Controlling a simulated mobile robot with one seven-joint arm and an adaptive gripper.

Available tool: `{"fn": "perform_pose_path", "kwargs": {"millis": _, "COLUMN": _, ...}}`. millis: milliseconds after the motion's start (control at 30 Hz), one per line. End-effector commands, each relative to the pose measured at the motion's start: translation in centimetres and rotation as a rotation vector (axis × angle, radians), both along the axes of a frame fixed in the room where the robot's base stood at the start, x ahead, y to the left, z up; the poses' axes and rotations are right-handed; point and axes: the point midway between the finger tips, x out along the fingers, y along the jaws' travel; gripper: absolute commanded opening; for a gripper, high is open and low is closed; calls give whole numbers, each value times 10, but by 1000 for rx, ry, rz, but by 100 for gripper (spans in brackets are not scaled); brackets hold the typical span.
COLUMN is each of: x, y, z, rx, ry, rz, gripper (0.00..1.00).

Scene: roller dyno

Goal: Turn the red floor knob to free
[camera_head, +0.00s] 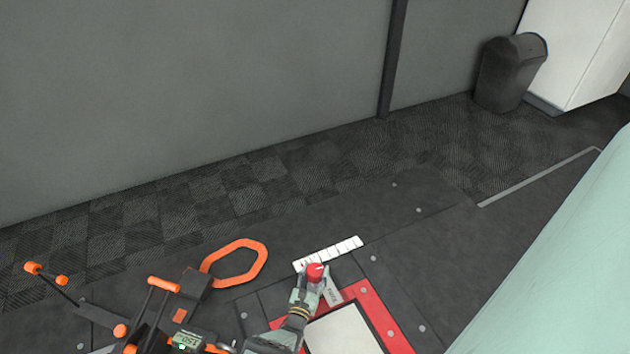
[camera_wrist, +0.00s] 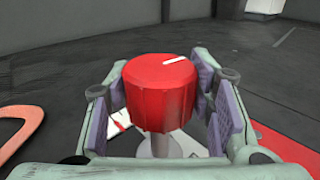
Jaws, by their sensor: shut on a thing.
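The red floor knob (camera_head: 315,272) stands on a short post by the white label strip at the lower middle of the head view. In the wrist view the red knob (camera_wrist: 161,93) is large and central, with a white pointer mark on its top toward the upper right. My gripper (camera_head: 312,284) reaches the knob from below in the head view. In the wrist view its purple-padded fingers (camera_wrist: 163,108) stand on both sides of the knob, shut on it. The wording on the label strip (camera_head: 328,254) is too small to read.
A red-framed plate (camera_head: 398,338) lies just right of my gripper. An orange loop (camera_head: 262,262) and a black device with orange handles (camera_head: 165,284) stand to the left. A pale green body (camera_head: 570,250) fills the right side. Dark floor plates beyond the knob are clear.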

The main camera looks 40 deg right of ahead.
Motion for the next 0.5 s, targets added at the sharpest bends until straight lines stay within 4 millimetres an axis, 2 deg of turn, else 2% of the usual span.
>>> {"fn": "perform_pose_path", "kwargs": {"millis": 100, "x": 5, "y": 1, "z": -2, "rx": 1, "ry": -7, "rz": -107, "gripper": 21}}
{"fn": "perform_pose_path", "kwargs": {"millis": 500, "x": 5, "y": 0, "z": -4, "rx": 0, "ry": -5, "rz": -452, "gripper": 21}}
